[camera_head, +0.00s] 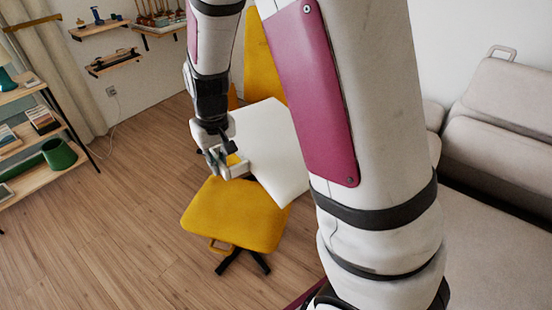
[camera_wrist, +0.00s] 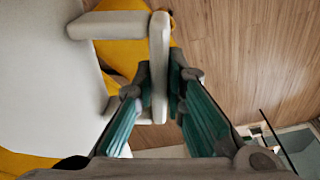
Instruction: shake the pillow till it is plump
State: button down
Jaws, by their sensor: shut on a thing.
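The pillow (camera_head: 272,140) is a flat white slab, tilted above the yellow chair's seat. In the wrist view the pillow (camera_wrist: 45,75) fills the left side, and its white bar handle (camera_wrist: 160,50) stands out from its edge. My gripper (camera_head: 228,163) is shut on this handle; in the wrist view the teal fingers (camera_wrist: 160,85) close on both sides of the bar. My arm hides part of the pillow's right side in the head view.
The yellow swivel chair (camera_head: 235,217) stands directly below and behind the pillow. A grey sofa (camera_head: 500,220) is at the right. A shelf unit (camera_head: 45,90) with a green pot (camera_head: 60,154) stands at the left. Wooden floor (camera_head: 130,220) is clear left of the chair.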

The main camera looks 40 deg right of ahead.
notch_tip(320, 180, down, 8)
jog(key=r, duration=0.1)
notch_tip(320, 180, up, 7)
jog(key=shift+w+f, duration=0.1)
jog(key=shift+s, duration=0.25)
notch_tip(320, 180, down, 7)
jog(key=shift+w, duration=0.15)
